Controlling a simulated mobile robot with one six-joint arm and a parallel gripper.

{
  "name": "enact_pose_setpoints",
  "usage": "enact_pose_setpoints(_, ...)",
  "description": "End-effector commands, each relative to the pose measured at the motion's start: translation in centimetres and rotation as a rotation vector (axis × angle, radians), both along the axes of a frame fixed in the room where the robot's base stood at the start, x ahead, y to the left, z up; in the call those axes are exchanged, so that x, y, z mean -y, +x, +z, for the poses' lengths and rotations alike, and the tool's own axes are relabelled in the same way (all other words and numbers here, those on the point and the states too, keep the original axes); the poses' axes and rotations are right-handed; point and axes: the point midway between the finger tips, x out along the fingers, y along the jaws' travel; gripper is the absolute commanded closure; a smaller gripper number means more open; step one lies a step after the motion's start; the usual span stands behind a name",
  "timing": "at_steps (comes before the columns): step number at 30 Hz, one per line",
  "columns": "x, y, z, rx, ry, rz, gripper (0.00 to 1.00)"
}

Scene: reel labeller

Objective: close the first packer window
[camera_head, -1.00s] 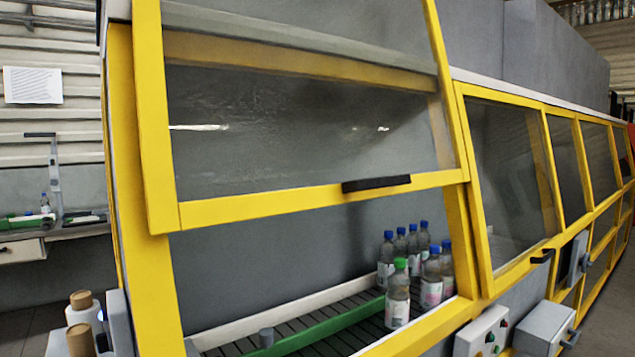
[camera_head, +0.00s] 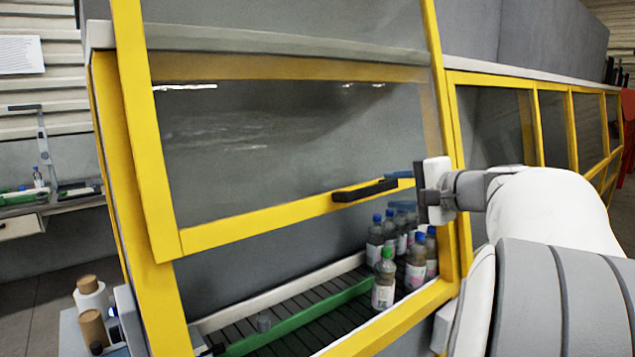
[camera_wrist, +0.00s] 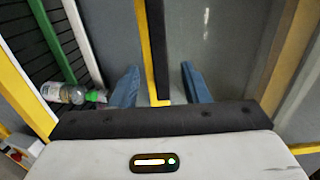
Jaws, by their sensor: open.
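The first packer window (camera_head: 290,215) is a yellow-framed clear pane, raised so that an opening shows below its lower bar. A black bar handle (camera_head: 362,190) sits on that lower bar, towards its right side. My gripper (camera_head: 391,189) is at the right end of the handle, its blue fingers pointing left. In the wrist view the open fingers (camera_wrist: 158,78) stand on either side of the dark handle (camera_wrist: 157,35), with a gap to each side. The handle's near end lies between them; I cannot tell whether anything touches.
Several capped bottles (camera_head: 384,280) stand on the conveyor (camera_head: 300,320) inside the opening, below my gripper. More yellow-framed windows (camera_head: 552,120) run to the right. A side table with rolls (camera_head: 90,300) stands at lower left.

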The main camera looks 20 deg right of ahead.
Motion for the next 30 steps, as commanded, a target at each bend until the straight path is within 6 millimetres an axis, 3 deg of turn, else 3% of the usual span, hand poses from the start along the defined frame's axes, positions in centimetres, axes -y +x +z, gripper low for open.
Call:
enact_pose_setpoints(12,-2.2,5.5,-1.5,-0.003,0.001,0.004,0.58)
enact_pose_setpoints(23,-2.3,6.1,-1.9,-0.004,-0.001,0.001,0.58)
enact_pose_setpoints(30,-2.3,6.0,-1.8,-0.004,-0.001,0.0,0.77)
